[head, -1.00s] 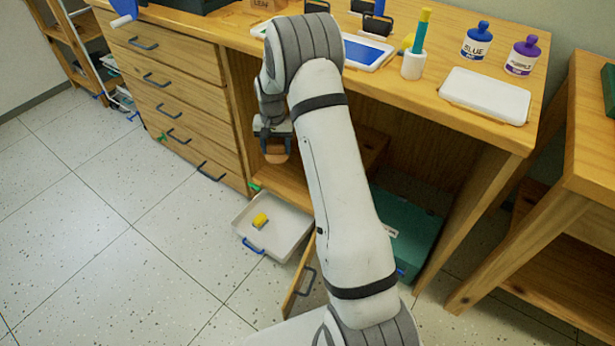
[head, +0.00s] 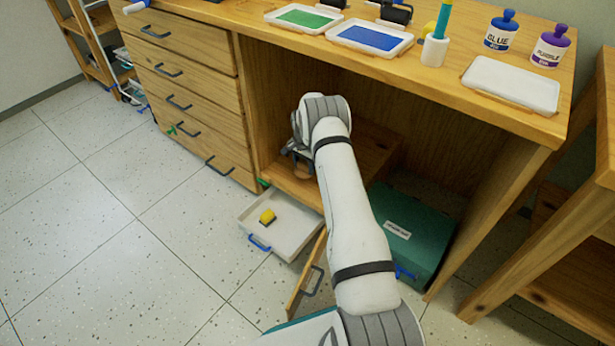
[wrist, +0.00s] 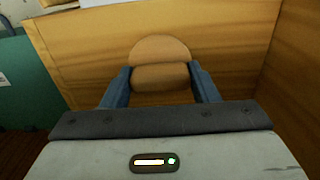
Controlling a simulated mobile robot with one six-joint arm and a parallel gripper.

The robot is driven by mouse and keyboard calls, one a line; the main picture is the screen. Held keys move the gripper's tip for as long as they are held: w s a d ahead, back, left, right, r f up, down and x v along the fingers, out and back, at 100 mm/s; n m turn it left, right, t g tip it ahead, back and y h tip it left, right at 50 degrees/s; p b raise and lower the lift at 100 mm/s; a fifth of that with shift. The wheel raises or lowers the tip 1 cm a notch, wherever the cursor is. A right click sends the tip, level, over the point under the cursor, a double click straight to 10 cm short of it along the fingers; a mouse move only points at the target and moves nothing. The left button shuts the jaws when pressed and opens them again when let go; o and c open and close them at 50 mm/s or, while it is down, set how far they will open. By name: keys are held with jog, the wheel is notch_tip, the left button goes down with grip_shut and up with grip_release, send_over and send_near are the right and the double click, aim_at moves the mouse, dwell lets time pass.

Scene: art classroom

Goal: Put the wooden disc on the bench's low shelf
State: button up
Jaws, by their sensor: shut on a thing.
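The wooden disc (wrist: 160,50) is between the two blue-grey fingers of my gripper (wrist: 161,84) in the wrist view. It is round and light brown, and my gripper is shut on it. In the head view my gripper (head: 300,163) and the disc (head: 302,171) are inside the open bay of the bench (head: 440,82), at the low shelf (head: 290,184). The arm hides part of the shelf. I cannot tell whether the disc touches the shelf.
A green box (head: 415,235) stands on the floor right of my arm. An open drawer (head: 290,222) with a yellow block (head: 267,216) and an open door (head: 307,280) are below the shelf. Paint trays (head: 368,38) and bottles (head: 502,30) stand on the bench top.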

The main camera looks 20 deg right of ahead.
aim_at(304, 174)
jog(key=shift+f+b, duration=0.8)
jog(key=shift+f, duration=1.75)
jog(key=shift+f, duration=0.25)
jog(key=o, duration=1)
jog(key=shift+r, duration=0.15)
notch_tip(304, 174, up, 12)
jog(key=p, duration=0.5)
jog(key=shift+r, duration=0.1)
